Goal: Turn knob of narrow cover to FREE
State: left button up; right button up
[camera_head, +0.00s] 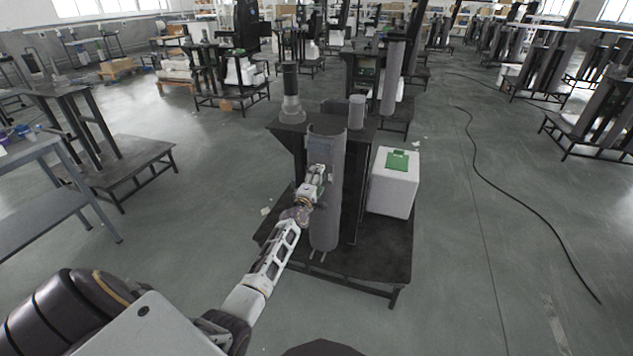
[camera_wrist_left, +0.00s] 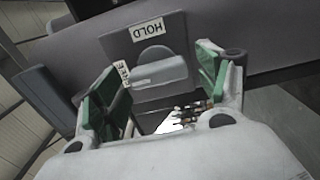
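The narrow cover (camera_head: 328,205) is a tall grey half-round panel on the front of the lift column in the head view. Its grey knob (camera_wrist_left: 158,70) shows in the left wrist view, with a HOLD label (camera_wrist_left: 148,28) on one side and a FREE label (camera_wrist_left: 122,72) at its left end. The knob's handle lies crosswise between my fingers. My left gripper (camera_head: 318,178) is at the cover's upper part. In the wrist view its green-padded fingers (camera_wrist_left: 155,88) stand apart on either side of the knob, with gaps visible. My right gripper is not in view.
The column stands on a dark platform (camera_head: 375,262). A white box (camera_head: 393,185) with a green item (camera_head: 397,160) on it is right of the column. A grey table (camera_head: 40,190) stands at left. A black cable (camera_head: 510,195) lies on open floor at right.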

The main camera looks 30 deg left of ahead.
pick_arm(q)
jog(key=v, duration=1.2)
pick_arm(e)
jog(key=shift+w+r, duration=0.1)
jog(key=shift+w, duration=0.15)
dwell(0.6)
pick_arm(q)
jog(key=shift+m, duration=0.4)
dwell(0.4)
